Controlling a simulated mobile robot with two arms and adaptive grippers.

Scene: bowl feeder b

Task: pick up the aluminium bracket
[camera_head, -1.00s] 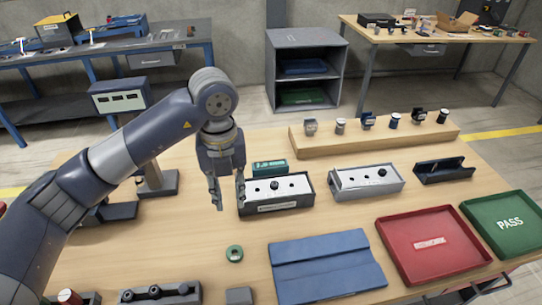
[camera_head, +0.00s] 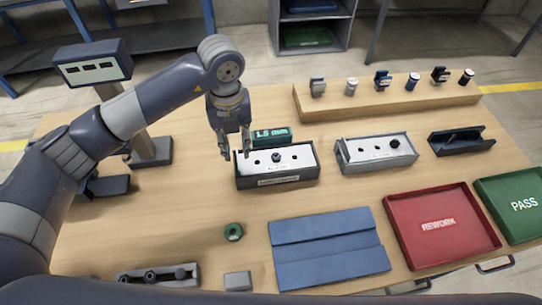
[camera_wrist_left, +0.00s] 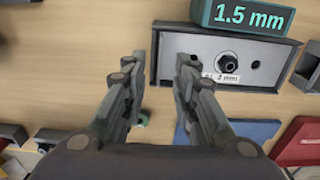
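A small light-grey part (camera_head: 318,87), which looks like the aluminium bracket, stands at the left end of the raised wooden block (camera_head: 390,107). Its detail is too small to make out. My left gripper (camera_head: 234,153) is open and empty, pointing down. It is in front of and left of the wooden block, at the left end of the dark fixture box with a white top (camera_head: 278,178). My right gripper is not in view.
Several other small parts stand along the wooden block, including a blue one (camera_head: 382,80). A green "1.5 mm" block (camera_head: 271,137) sits behind the box. A grey fixture (camera_head: 377,152), dark V-shaped holder (camera_head: 461,140), red tray (camera_head: 440,225) and green tray (camera_head: 512,205) lie right.

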